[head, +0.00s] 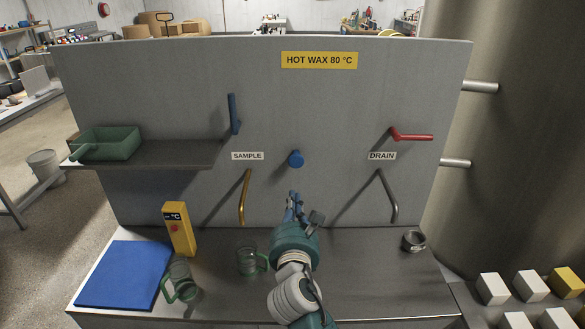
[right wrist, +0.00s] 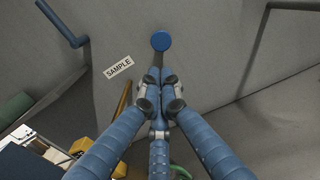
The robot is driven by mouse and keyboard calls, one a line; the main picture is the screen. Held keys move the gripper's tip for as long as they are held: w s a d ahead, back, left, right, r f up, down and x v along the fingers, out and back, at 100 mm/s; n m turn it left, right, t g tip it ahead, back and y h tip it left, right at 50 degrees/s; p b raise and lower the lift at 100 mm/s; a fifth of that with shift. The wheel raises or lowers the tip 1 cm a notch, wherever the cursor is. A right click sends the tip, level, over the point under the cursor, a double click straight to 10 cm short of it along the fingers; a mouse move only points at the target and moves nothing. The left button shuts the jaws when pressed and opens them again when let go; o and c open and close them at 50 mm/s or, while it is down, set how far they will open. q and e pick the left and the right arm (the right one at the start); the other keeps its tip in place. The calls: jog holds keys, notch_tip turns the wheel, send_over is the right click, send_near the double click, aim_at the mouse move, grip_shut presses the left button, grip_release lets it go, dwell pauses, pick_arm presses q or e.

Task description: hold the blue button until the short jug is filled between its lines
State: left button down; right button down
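The blue button (head: 296,159) is a round knob on the grey panel, right of the SAMPLE label; it also shows in the right wrist view (right wrist: 161,41). My right gripper (head: 291,197) has its blue fingers together and empty, pointing at the panel just below the button. In the right wrist view the fingertips (right wrist: 159,76) show apart from the button. The short jug (head: 247,262), clear with a green handle, stands on the bench below the brass sample spout (head: 244,197). I see no clear fill in it, and its lines are too small to read. My left gripper is out of view.
A taller green-handled jug (head: 181,280) stands left, beside a yellow thermometer (head: 179,229) and a blue mat (head: 122,275). A blue lever (head: 234,114) sits above SAMPLE. A red lever (head: 412,136) and drain spout (head: 387,195) are right, above a small metal cup (head: 413,241).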

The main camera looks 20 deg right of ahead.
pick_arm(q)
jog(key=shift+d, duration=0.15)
pick_arm(e)
jog(key=shift+w+a+r, duration=0.1)
jog(key=shift+r, duration=0.2)
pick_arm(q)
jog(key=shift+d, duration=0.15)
pick_arm(e)
jog(key=p, duration=0.2)
send_near(293, 162)
jog(key=x, duration=0.6)
jog(key=shift+w, duration=0.4)
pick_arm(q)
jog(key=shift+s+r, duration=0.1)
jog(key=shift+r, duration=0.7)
pick_arm(e)
jog(key=shift+w, duration=0.15)
